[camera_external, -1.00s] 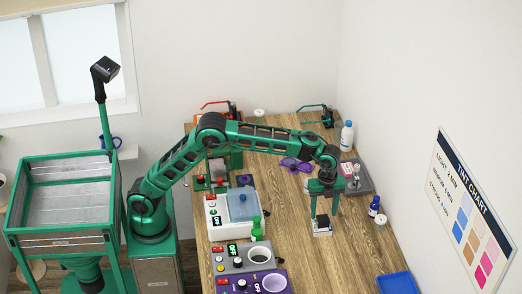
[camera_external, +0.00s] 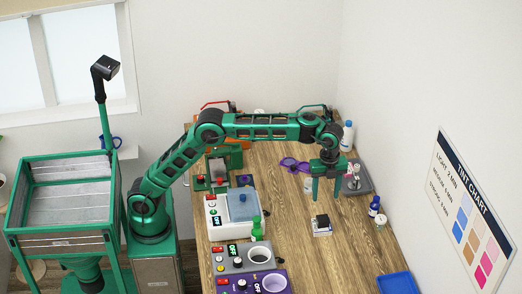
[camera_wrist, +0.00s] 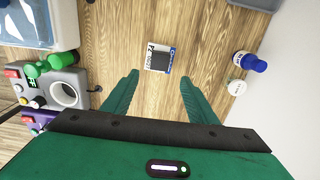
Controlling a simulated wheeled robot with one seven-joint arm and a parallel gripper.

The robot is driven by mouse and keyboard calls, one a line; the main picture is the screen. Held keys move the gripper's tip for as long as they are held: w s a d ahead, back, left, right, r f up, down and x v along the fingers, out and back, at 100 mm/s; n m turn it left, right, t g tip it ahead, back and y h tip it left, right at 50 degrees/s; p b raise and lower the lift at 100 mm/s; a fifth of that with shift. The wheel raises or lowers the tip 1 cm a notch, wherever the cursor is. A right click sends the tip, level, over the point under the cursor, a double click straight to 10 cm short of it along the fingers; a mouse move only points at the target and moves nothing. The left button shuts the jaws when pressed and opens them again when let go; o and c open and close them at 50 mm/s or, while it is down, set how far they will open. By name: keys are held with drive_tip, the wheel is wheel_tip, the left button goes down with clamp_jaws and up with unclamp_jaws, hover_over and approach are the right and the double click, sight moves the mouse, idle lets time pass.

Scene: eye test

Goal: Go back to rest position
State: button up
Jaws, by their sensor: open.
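My gripper (camera_external: 325,198) is open and empty, held above the wooden table (camera_external: 330,262). Its two green fingers also show spread apart in the wrist view (camera_wrist: 160,78). A small white box with a dark top (camera_external: 321,226) lies on the table just below the gripper, apart from the fingers. The wrist view shows this box (camera_wrist: 157,56) beyond the fingertips, with printed lettering and a blue strip along one side.
A white machine with a blue lid (camera_external: 242,206), a green bottle (camera_external: 256,229) and a grey unit with a round cup (camera_external: 243,257) line the left side. A blue bottle (camera_external: 374,206) and blue tray (camera_external: 397,283) are at right. Purple glasses (camera_external: 294,164) lie farther back.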

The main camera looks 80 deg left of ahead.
drive_tip(key=s+n, duration=0.2)
drive_tip(key=s, duration=0.7)
drive_tip(key=s+a+n, duration=0.1)
drive_tip(key=s+n, duration=0.1)
drive_tip(key=s, duration=0.7)
drive_tip(key=s+a+r+n, duration=0.1)
drive_tip(key=s+n, duration=0.1)
drive_tip(key=s, duration=0.8)
drive_tip(key=shift+a+r+n+h, duration=0.1)
drive_tip(key=shift+n+h, duration=0.2)
drive_tip(key=s+f, duration=0.1)
drive_tip(key=s, duration=0.2)
drive_tip(key=s+a+f+n, duration=0.1)
drive_tip(key=s, duration=0.3)
drive_tip(key=s+a+f+n, duration=0.1)
drive_tip(key=s, duration=0.2)
drive_tip(key=shift+s+a+f, duration=0.15)
drive_tip(key=shift+s+f, duration=0.25)
drive_tip(key=s+a+f+n, duration=0.3)
drive_tip(key=s+f, duration=0.4)
drive_tip(key=s, duration=0.4)
drive_tip(key=shift+s+a+f+y, duration=0.25)
drive_tip(key=shift+a+f+y, duration=0.15)
drive_tip(key=shift+a, duration=0.2)
